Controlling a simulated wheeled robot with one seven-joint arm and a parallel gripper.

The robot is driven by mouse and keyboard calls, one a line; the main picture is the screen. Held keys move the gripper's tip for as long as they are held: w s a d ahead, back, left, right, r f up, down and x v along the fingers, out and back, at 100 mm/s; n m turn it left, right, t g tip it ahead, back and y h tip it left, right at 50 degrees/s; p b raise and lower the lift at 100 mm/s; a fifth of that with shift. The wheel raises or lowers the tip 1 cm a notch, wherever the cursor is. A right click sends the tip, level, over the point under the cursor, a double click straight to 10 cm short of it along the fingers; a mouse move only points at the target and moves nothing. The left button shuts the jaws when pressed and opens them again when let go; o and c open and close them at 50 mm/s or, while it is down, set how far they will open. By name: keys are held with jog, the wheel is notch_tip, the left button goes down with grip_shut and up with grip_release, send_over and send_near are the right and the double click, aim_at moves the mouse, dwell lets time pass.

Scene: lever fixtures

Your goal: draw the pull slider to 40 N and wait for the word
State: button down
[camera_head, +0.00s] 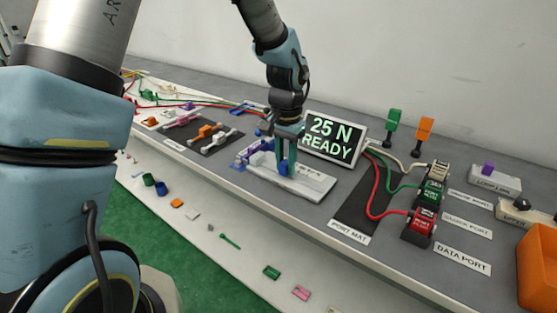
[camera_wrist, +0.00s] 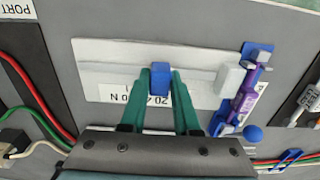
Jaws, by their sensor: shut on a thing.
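The pull slider is a long white base (camera_head: 312,187) on the grey bench, with a blue knob (camera_head: 284,168). The knob also shows in the wrist view (camera_wrist: 160,77), about midway along the base. My gripper (camera_head: 287,160) is shut on this knob, with one green finger on each side. In the wrist view a scale label (camera_wrist: 146,98) appears upside down and is partly covered by my fingers. The display (camera_head: 332,138) behind the slider reads "25 N READY".
A purple piece with blue brackets (camera_wrist: 246,92) stands at one end of the slider. The port mat (camera_head: 365,205), cables and red, green and cream plugs lie to the right. An orange bin (camera_head: 538,268) is at the far right. Small loose parts lie on the lower ledge.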

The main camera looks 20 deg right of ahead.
aim_at(285, 162)
jog(key=c, duration=0.6)
grip_release()
jog(key=shift+c, duration=0.2)
notch_tip(285, 162, up, 11)
jog(key=b, duration=0.1)
jog(key=w+a+n+p, duration=0.1)
jog(key=w+a+n, duration=0.1)
jog(key=a, duration=0.6)
jog(key=w+a+n, duration=0.2)
jog(key=a+n, duration=0.1)
jog(key=a, duration=0.5)
jog(key=s+a+f+n, duration=0.1)
jog(key=s+a+n, duration=0.1)
jog(key=a, duration=0.6)
jog(key=s+a+f+n+t+p, duration=0.1)
jog(key=a+n, duration=0.3)
jog(key=a, duration=0.5)
jog(key=shift+s+a+f+t, duration=0.2)
jog(key=shift+s+t, duration=0.1)
jog(key=shift+s, duration=0.35)
